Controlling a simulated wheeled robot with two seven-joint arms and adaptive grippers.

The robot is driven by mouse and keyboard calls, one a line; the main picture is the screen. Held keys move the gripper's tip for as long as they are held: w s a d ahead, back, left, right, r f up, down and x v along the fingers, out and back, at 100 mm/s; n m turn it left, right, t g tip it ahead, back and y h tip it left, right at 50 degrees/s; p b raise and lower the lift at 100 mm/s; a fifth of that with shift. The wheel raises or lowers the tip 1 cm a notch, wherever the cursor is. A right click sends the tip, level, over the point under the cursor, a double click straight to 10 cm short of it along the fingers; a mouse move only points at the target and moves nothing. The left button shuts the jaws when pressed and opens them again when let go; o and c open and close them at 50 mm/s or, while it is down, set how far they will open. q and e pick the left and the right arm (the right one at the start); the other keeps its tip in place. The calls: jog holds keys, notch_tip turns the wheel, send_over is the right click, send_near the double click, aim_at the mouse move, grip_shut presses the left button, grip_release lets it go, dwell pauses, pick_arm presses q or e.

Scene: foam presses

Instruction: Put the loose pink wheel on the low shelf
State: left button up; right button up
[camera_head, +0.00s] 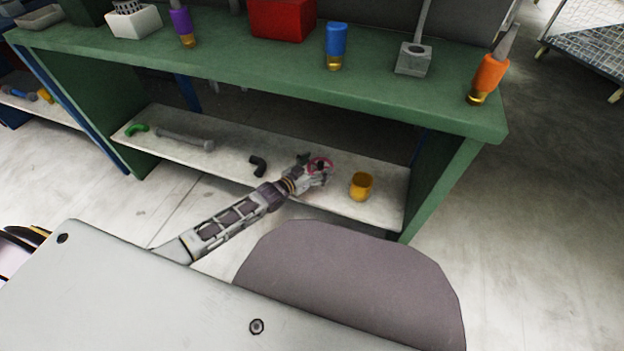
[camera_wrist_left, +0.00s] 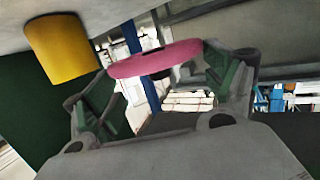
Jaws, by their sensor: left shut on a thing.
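The pink wheel (camera_head: 321,164) is between the fingers of my left gripper (camera_head: 318,170) at the low shelf (camera_head: 230,158) of the green bench. In the left wrist view the wheel (camera_wrist_left: 155,59) lies across the tips of my left gripper (camera_wrist_left: 160,85), which is shut on it. The wheel is over the shelf in the head view; I cannot tell whether it touches the shelf surface. A yellow cup-like piece (camera_head: 361,186) stands on the shelf just right of the gripper. It also shows in the left wrist view (camera_wrist_left: 62,48). My right gripper is not in view.
On the low shelf lie a black elbow piece (camera_head: 258,166), a grey bar (camera_head: 185,140) and a green curved piece (camera_head: 137,130). The green bench top (camera_head: 250,62) overhangs the shelf. Bare shelf lies between the grey bar and the black elbow.

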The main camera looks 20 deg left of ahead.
pick_arm(q)
jog(key=shift+f+b, duration=1)
jog(key=shift+f, duration=1.2)
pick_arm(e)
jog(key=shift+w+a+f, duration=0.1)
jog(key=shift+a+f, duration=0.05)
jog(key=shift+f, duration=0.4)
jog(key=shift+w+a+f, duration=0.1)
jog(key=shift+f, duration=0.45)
pick_arm(q)
jog(key=shift+f+b, duration=0.8)
jog(key=shift+f, duration=0.5)
jog(key=shift+f+b, duration=0.3)
jog(key=shift+f, duration=0.3)
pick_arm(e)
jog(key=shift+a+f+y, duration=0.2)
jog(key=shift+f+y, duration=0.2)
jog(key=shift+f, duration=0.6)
pick_arm(q)
jog(key=o, duration=1)
jog(key=shift+f, duration=0.1)
jog(key=shift+c, duration=0.2)
jog(key=shift+o, duration=0.2)
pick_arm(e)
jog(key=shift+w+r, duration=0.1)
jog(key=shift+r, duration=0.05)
